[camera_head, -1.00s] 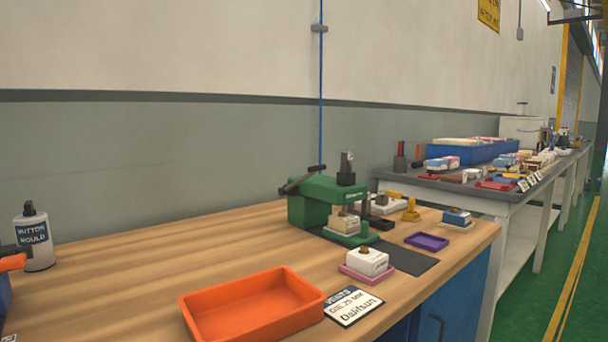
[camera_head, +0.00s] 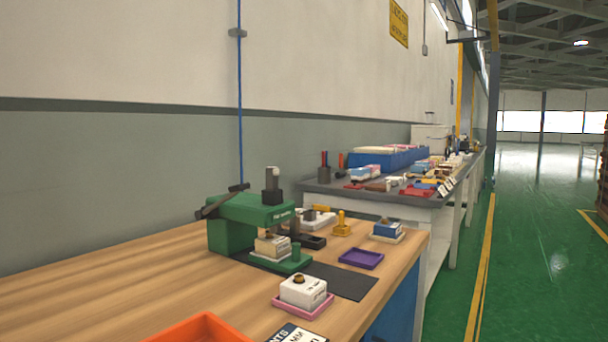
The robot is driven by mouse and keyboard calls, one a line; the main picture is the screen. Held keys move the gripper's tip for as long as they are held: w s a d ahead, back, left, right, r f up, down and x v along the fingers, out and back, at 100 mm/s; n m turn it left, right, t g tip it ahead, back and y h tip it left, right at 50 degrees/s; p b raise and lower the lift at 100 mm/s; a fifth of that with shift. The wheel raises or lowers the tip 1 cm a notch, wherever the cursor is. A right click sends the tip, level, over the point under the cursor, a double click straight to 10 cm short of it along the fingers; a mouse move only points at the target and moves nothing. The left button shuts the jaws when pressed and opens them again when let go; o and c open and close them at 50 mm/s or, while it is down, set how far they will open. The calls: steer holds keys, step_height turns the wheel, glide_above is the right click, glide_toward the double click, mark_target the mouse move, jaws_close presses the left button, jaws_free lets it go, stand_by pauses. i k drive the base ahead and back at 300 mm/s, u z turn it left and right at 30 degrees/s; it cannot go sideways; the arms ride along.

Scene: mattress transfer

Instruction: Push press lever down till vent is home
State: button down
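A green press (camera_head: 232,233) stands on the wooden workbench (camera_head: 120,285). Its dark press lever (camera_head: 222,201) lies across the top at the left, with the handle end raised toward the right. A dark ram with a light top (camera_head: 272,184) stands upright at the press head. A cream block (camera_head: 272,246) with a small brown top piece sits on the press base under the head. I cannot tell whether that brown piece is the vent or how deep it sits. My gripper is not in view.
A white block on a pink tray (camera_head: 303,294), a purple tray (camera_head: 360,259) and a blue-and-white block (camera_head: 387,231) stand right of the press. An orange tray (camera_head: 200,330) is at the front. A cluttered grey bench (camera_head: 375,203) stands beyond. Green floor (camera_head: 530,270) at right is clear.

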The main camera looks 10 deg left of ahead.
mark_target(203, 214)
steer(key=z, duration=0.15)
steer(key=k, duration=0.35)
steer(key=u, duration=1.05)
